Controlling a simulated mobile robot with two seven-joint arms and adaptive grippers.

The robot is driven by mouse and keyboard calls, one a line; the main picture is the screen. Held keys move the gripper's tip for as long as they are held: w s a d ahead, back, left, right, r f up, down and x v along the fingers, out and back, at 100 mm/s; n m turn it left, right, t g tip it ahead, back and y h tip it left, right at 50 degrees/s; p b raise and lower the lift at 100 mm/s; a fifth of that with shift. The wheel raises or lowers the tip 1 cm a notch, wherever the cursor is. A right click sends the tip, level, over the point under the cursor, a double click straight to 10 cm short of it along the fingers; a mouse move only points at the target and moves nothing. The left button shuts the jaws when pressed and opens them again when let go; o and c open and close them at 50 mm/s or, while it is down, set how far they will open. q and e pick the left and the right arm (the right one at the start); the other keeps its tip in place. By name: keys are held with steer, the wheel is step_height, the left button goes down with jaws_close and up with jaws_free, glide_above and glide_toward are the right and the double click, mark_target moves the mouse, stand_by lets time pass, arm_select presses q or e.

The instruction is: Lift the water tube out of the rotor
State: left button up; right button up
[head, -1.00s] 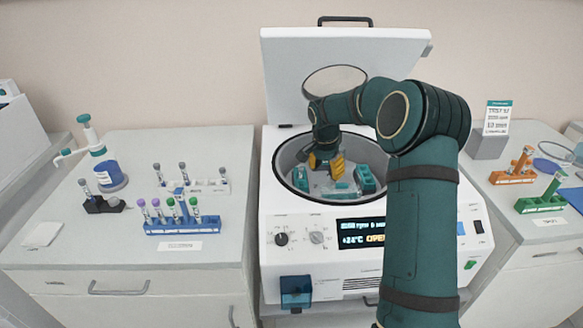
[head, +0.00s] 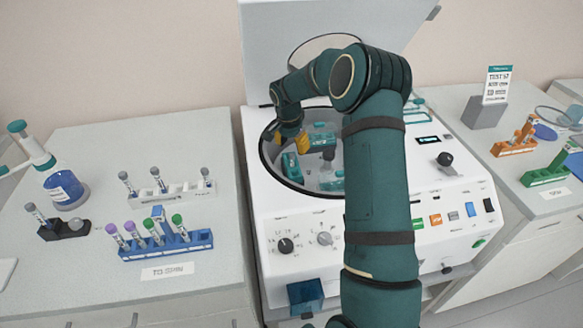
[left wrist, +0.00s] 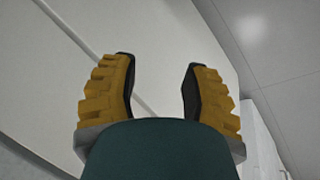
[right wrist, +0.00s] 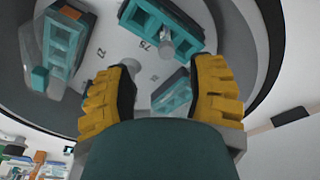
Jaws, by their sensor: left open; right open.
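My right gripper (head: 303,143) reaches into the open centrifuge bowl (head: 270,172), near its back left, with its fingers pointing down. In the right wrist view the gripper (right wrist: 165,95) is open and empty above the rotor. A grey-capped tube (right wrist: 165,46) stands in the teal bucket (right wrist: 150,20) just beyond the fingers. Another teal bucket (right wrist: 172,95) shows between the fingers, and one with an orange piece (right wrist: 40,78) sits at upper left. No label shows which tube holds water. My left gripper (left wrist: 158,95) is open and empty, outside the head view.
The raised lid (head: 270,60) stands behind the bowl. The left bench holds a blue rack (head: 165,247) of capped tubes, a white rack (head: 172,195) and a black holder (head: 62,231). Orange (head: 515,147) and green (head: 545,176) racks stand on the right bench. My right arm covers the bowl's right side.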

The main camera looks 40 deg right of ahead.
mark_target(292, 155)
steer(key=shift+w+d+f+b, duration=0.15)
steer(key=shift+w+f, duration=0.05)
steer(key=shift+f, duration=0.95)
steer(key=shift+w+d+f+b, duration=0.15)
steer(key=shift+f, duration=1.05)
steer(key=shift+w+d+f+b, duration=0.15)
steer(key=shift+w+f, duration=0.05)
steer(key=shift+f, duration=0.95)
jaws_close()
